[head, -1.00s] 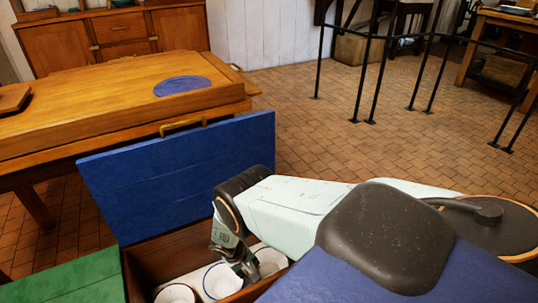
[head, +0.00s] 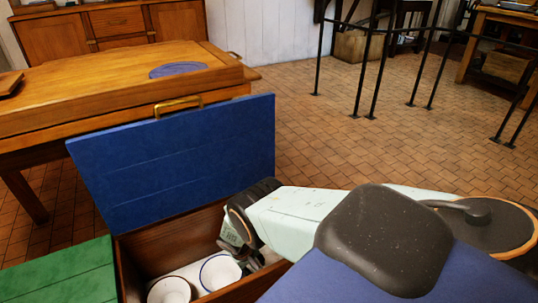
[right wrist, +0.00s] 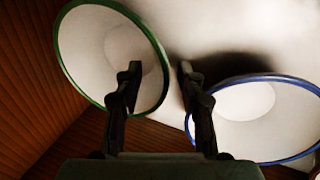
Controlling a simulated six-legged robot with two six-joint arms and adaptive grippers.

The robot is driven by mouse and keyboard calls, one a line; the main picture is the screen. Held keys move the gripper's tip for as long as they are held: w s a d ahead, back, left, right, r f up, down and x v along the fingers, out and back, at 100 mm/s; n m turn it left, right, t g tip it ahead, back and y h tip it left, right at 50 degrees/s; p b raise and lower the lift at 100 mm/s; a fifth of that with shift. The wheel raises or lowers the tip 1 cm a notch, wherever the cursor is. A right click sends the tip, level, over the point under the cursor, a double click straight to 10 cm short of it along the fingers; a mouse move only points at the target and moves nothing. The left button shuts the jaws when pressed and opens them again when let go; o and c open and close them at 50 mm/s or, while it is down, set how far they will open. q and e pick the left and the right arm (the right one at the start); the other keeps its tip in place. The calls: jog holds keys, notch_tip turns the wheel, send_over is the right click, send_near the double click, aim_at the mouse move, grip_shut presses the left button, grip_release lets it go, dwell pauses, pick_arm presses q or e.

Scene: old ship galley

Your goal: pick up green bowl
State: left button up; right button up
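The green-rimmed white bowl (right wrist: 88,50) is at the upper left of the right wrist view. My right gripper (right wrist: 158,70) is open there, one finger overlapping the bowl's inside and the other just outside its right rim. Nothing is held between the fingers. I cannot tell how deep the inner finger reaches. In the head view my right gripper (head: 252,260) points down into the wooden chest (head: 165,250), and the green-rimmed bowl is hidden behind my arm. My left gripper is not in view.
A blue-rimmed bowl (right wrist: 245,103) sits close to the right finger; it also shows in the head view (head: 220,271). Another white bowl (head: 169,290) is left of it. The chest's blue lid (head: 180,160) stands open behind. A wooden table (head: 110,95) is beyond.

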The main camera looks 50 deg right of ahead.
jog(key=shift+d+f, duration=0.1)
jog(key=shift+f, duration=0.15)
jog(key=shift+c, duration=0.3)
grip_shut()
dwell(0.5)
